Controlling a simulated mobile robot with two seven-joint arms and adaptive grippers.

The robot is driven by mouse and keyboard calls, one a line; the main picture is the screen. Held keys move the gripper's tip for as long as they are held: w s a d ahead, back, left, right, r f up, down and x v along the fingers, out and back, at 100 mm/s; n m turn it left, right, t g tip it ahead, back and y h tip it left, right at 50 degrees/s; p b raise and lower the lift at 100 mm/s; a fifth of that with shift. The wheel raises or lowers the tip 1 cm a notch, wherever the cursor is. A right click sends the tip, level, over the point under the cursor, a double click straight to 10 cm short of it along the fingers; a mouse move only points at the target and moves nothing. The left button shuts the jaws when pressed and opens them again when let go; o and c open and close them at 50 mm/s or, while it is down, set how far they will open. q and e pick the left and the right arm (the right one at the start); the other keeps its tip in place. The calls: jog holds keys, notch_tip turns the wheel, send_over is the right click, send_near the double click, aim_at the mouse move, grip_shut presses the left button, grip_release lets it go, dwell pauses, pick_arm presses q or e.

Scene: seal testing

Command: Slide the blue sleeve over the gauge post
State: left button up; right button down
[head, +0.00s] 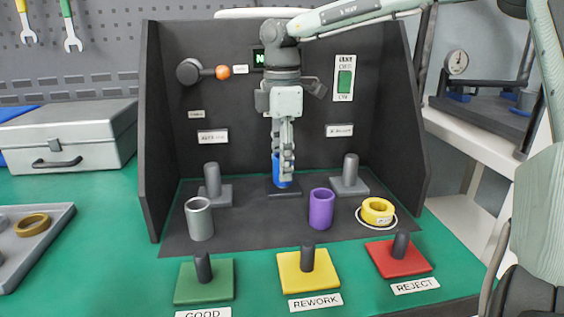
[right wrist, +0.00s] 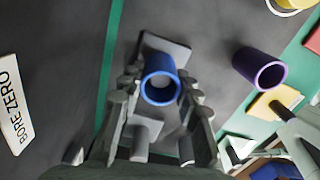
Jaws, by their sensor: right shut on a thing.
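The blue sleeve (head: 281,174) is upright in my right gripper (head: 287,166), over the dark middle base (head: 285,191) in the test bay. The right gripper is shut on it. The right wrist view shows the blue sleeve (right wrist: 160,82) between the fingers (right wrist: 160,95), its open end toward the camera. A grey base plate (right wrist: 168,47) shows just beyond it. No post shows clearly at the middle base, and I cannot tell whether one is inside the sleeve. Other grey posts stand to the left (head: 212,180) and right (head: 350,170). My left gripper is not in view.
A grey sleeve (head: 199,219), a purple sleeve (head: 321,209) and a yellow ring (head: 377,211) stand at the front. Green (head: 205,288), yellow (head: 318,282) and red (head: 410,262) post bases are nearer. Dark walls enclose the bay's sides and back.

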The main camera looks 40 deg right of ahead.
jog(key=shift+f+b, duration=0.4)
jog(key=shift+b, duration=0.2)
dwell(1.2)
jog(key=c, duration=1)
grip_release()
jog(key=shift+r+p, duration=2.6)
jog(key=shift+r, duration=1.95)
